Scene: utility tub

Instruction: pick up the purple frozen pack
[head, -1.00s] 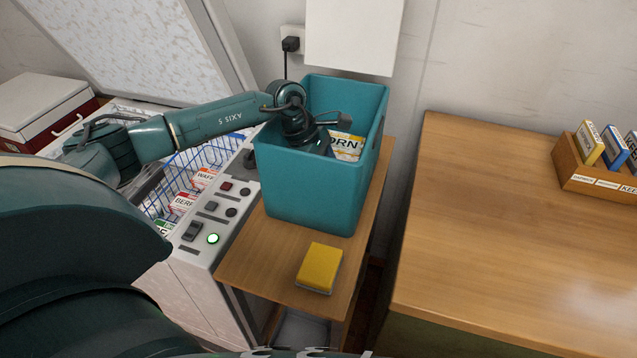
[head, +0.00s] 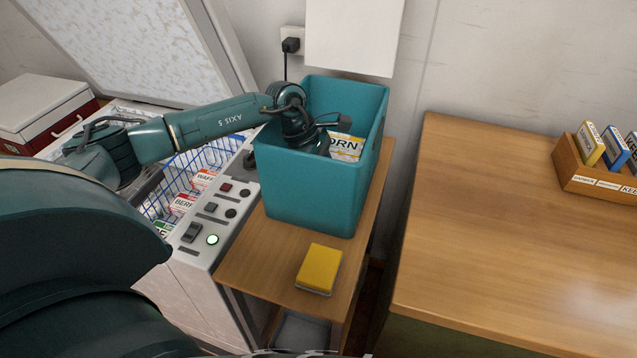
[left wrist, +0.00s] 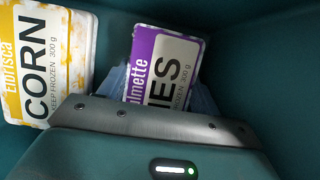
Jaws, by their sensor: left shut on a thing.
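The purple frozen pack (left wrist: 160,70) shows in the left wrist view, purple and white with dark lettering ending in "ES". My left gripper (left wrist: 168,97) is shut on it inside the teal tub (head: 308,190). The pack's lower end is hidden behind the gripper body. In the head view my left arm reaches over the tub's rim, and the wrist and tub wall hide the fingers and the purple pack. My right gripper is not in view.
A yellow and white corn pack (left wrist: 45,60) stands in the tub beside the purple pack. An open freezer (head: 185,185) with a wire basket is left; a wooden counter (head: 500,230) is right.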

